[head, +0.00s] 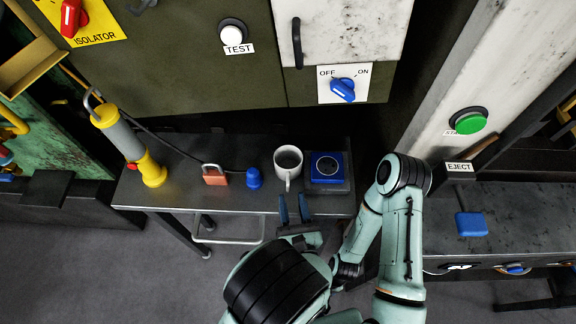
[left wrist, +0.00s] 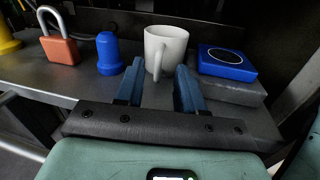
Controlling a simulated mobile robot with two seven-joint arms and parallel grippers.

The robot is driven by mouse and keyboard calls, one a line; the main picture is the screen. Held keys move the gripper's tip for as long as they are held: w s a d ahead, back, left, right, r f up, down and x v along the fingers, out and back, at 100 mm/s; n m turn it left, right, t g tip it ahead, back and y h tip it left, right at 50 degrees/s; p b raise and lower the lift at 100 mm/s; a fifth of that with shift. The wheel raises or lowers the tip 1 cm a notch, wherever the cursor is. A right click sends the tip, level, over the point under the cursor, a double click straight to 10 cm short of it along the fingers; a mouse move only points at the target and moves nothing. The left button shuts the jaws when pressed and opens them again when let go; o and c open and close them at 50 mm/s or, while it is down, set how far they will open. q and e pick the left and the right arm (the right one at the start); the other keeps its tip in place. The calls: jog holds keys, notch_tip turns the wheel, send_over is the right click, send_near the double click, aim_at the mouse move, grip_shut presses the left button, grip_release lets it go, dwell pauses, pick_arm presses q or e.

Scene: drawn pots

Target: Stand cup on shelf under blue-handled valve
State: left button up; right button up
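The white cup (head: 288,161) stands upright on a narrow grey metal shelf (head: 190,190), its handle pointing toward my left gripper. My left gripper (head: 294,209) is open and empty just in front of the cup, at the shelf's front edge. In the left wrist view the cup (left wrist: 168,44) shows beyond the two blue fingers (left wrist: 158,88), with its handle lined up between them; I see no contact. No blue-handled valve is clear; a blue-handled OFF/ON switch (head: 343,90) is on the cabinet above. My right gripper is not in view.
A blue square block (head: 327,167) on a grey base is close right of the cup. A blue knob-like piece (head: 254,178), an orange padlock (head: 215,175) and a yellow-grey pendant (head: 127,145) stand to its left. A bench (head: 510,215) with a blue paddle (head: 471,224) is at right.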

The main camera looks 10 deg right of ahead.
aim_at(289, 187)
pick_arm(q)
jog(key=w, duration=0.5)
jog(key=shift+w+d, duration=0.2)
jog(key=shift+w, duration=0.15)
grip_shut()
